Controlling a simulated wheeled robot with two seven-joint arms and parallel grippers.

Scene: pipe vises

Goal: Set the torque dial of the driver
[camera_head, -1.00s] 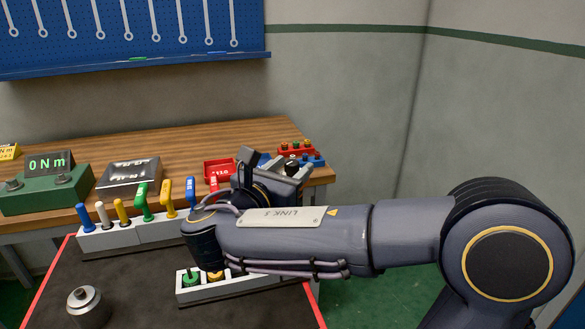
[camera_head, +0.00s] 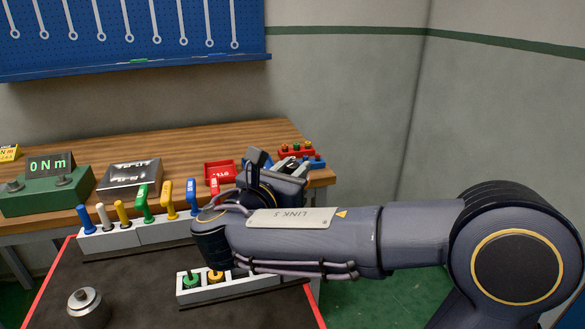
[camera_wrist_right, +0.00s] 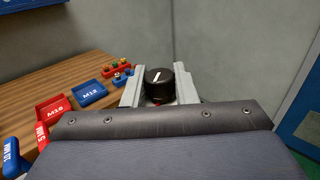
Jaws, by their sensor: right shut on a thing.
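My right gripper (camera_head: 295,165) is near the right end of the wooden bench, mostly behind my own arm in the head view. In the right wrist view, its two grey fingers (camera_wrist_right: 160,90) stand on both sides of a round black dial (camera_wrist_right: 159,76) with a white line on top. The gripper is shut on this dial. A small red part shows just below the dial; the rest of the body under it is hidden. A green tester (camera_head: 45,192) at the bench's left shows "0 Nm". My left gripper is not in view.
Red and blue trays, including an M12 tray (camera_wrist_right: 89,94), lie on the bench (camera_head: 160,141). Several coloured handles stand in a white rack (camera_head: 110,241). A second white rack (camera_head: 240,286) and a metal cylinder (camera_head: 88,306) are on the dark front surface. A wall is behind.

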